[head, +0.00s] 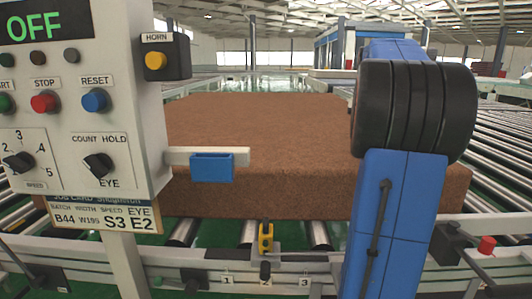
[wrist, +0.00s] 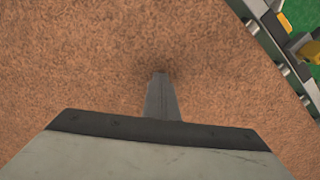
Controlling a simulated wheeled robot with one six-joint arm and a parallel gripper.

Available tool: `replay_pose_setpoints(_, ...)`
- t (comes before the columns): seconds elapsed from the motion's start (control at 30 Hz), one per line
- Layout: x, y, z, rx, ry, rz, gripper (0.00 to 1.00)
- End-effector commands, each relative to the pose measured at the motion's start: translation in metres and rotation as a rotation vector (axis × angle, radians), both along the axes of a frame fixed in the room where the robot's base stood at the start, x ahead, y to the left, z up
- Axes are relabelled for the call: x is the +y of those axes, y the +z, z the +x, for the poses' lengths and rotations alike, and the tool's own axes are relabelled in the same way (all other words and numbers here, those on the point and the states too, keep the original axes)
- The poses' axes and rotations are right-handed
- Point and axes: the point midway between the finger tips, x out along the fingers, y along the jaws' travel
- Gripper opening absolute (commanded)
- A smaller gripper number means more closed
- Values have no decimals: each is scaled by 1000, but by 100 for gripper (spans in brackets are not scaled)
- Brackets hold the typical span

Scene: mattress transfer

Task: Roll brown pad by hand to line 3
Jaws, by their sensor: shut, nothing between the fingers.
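The brown pad (head: 260,130) is a thick, flat, rough-textured block lying on the roller conveyor in the head view. Its front face is towards me, behind the near rail. In the wrist view the brown pad (wrist: 90,60) fills most of the picture. My gripper (wrist: 160,78) is shut and empty, its tip over the pad's surface with a dark shadow around it; I cannot tell whether it touches. In the head view my blue arm hides part of the pad's right side, and the gripper does not show. A label marked 3 (head: 305,283) is on the near rail.
A control panel (head: 75,165) at the left reads OFF, with buttons and dials. A job card (head: 103,216) hangs below it. A blue box on a bracket (head: 212,167) juts out before the pad. A yellow device (head: 265,238) stands on the near rail. Rollers (head: 495,150) extend right.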

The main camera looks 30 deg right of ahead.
Motion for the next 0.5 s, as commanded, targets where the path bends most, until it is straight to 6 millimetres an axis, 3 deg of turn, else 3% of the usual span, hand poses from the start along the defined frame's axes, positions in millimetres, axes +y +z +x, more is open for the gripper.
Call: replay_pose_setpoints(0.5,-25,-5,-17,8,-2,10,0)
